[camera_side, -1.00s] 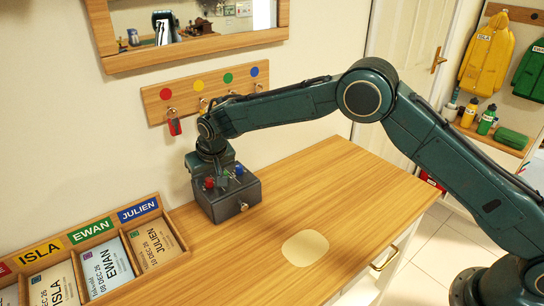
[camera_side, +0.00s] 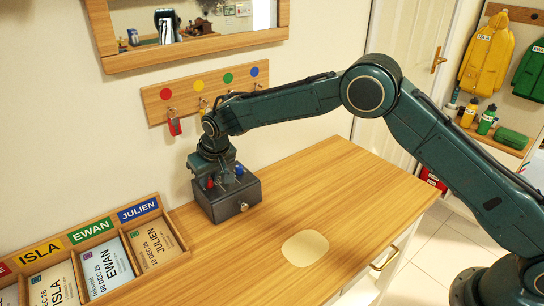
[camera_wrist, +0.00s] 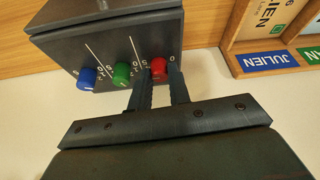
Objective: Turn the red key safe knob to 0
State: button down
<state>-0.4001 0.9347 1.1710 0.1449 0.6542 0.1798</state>
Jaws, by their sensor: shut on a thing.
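The dark grey key safe (camera_side: 228,205) stands on the wooden counter against the wall. In the wrist view its face (camera_wrist: 100,50) carries a blue knob (camera_wrist: 87,77), a green knob (camera_wrist: 122,74) and a red knob (camera_wrist: 159,68), with white lines and digits beside them. My gripper (camera_wrist: 160,72) has one finger on each side of the red knob and is shut on it. The knob is partly hidden by the fingers, and I cannot tell what number it points to. In the side view my gripper (camera_side: 216,180) is over the safe's top, beside the blue knob (camera_side: 239,169).
A hook rail (camera_side: 210,92) with a red key tag (camera_side: 174,126) is on the wall just behind my wrist. A name-card tray (camera_side: 95,255) sits at the left of the counter. The counter to the right of the safe is clear, apart from a pale round-cornered patch (camera_side: 305,248).

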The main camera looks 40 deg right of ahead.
jog(key=n, duration=0.2)
jog(key=n+y, duration=0.1)
jog(key=n, duration=0.1)
jog(key=shift+d+y, duration=0.2)
jog(key=shift+y, duration=0.1)
jog(key=n+g+y, duration=0.1)
jog(key=n, duration=0.2)
jog(key=shift+w+n, duration=0.1)
jog(key=shift+n, duration=0.3)
jog(key=n+g, duration=0.1)
jog(key=n, duration=0.2)
jog(key=shift+w+d+n+y, duration=0.1)
jog(key=shift+n+y, duration=0.2)
jog(key=shift+y, duration=0.1)
jog(key=shift+n+g+y, duration=0.3)
jog(key=shift+n+g, duration=0.5)
jog(key=shift+n, duration=1.3)
jog(key=c, duration=1.3)
grip_release()
jog(key=shift+m, duration=0.5)
